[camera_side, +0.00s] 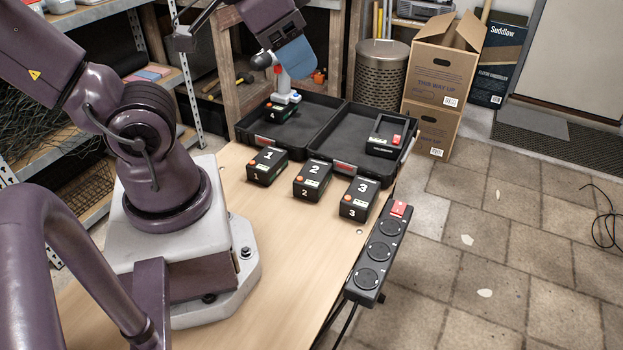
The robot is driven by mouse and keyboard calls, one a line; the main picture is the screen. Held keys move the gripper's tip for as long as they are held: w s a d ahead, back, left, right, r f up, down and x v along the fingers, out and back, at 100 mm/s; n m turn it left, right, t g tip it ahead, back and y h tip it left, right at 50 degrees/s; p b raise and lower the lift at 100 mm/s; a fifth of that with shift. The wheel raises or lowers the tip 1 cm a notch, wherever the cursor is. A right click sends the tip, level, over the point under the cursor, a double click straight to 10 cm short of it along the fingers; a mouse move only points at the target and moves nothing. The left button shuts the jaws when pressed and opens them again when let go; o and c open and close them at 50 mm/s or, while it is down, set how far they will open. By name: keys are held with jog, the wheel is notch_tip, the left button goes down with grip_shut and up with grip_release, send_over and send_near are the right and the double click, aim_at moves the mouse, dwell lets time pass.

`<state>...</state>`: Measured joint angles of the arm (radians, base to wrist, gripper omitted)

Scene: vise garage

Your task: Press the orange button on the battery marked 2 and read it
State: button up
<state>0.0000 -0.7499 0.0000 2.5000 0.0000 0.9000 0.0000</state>
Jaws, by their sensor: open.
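The battery marked 2 (313,180) is a black block on the wooden table, the middle one of a row of three. A small orange spot shows low on its front left, too small to make out well. No reading can be made out on it. My gripper (299,70) is at the top of the view, high above and behind battery 2, over the far end of the open black case. Its blue finger side shows. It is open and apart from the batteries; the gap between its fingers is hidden.
Battery 1 (267,166) and battery 3 (360,198) flank battery 2. Behind is the open case (325,143) with battery 4 (279,111), a charger-like unit (386,136) and an upright tool (284,87) near my gripper. A power strip (377,254) is at the table's right edge. The table's front is clear.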

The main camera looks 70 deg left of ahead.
grip_shut()
dwell(1.4)
